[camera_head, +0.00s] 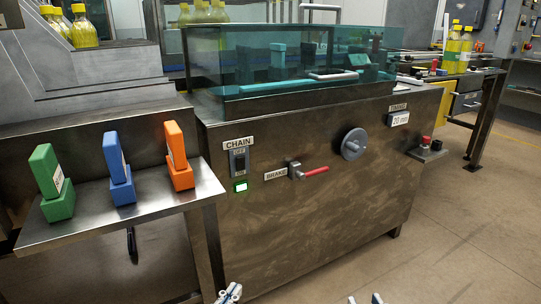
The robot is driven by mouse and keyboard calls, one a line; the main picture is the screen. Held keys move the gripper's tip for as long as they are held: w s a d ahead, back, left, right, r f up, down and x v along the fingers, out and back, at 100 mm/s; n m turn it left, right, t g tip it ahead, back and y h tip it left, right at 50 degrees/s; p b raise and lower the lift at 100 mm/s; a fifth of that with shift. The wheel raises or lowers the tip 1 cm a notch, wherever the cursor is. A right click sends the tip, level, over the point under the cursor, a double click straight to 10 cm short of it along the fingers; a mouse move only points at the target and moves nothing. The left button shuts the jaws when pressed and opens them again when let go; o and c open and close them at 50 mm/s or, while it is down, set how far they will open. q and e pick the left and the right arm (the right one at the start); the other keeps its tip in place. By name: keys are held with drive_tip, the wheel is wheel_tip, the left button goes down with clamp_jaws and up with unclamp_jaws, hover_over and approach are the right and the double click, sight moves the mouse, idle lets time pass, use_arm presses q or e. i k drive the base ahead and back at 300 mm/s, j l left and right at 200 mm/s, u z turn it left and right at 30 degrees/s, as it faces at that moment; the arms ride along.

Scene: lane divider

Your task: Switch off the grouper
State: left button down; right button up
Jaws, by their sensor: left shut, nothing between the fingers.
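The grouper, seemingly the brushed-metal machine (300,220), stands in the middle under a tinted clear cover (280,60). On its front is a black switch labelled CHAIN (239,162), with a lit green lamp (240,186) below it. To the right are a red-handled BRAKE lever (314,171), a grey handwheel (354,144) and a TIMING plate reading 20 mm (399,119). My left gripper (229,293) is shut and empty at the bottom edge, below the switch and apart from it. My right gripper (365,299) shows only two separated fingertips at the bottom edge.
A metal shelf (130,215) at left juts out, bearing green (50,180), blue (118,165) and orange (177,155) blocks. A red button and a black button sit on a small bracket (430,152) at the machine's right. Yellow bottles stand behind. Floor at right is clear.

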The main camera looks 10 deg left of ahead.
sight(240, 161)
drive_tip(key=i+l+u, duration=0.1)
drive_tip(key=i+l, duration=0.3)
drive_tip(key=l, duration=0.15)
drive_tip(key=i+l, duration=0.45)
drive_tip(key=l+u, duration=0.05)
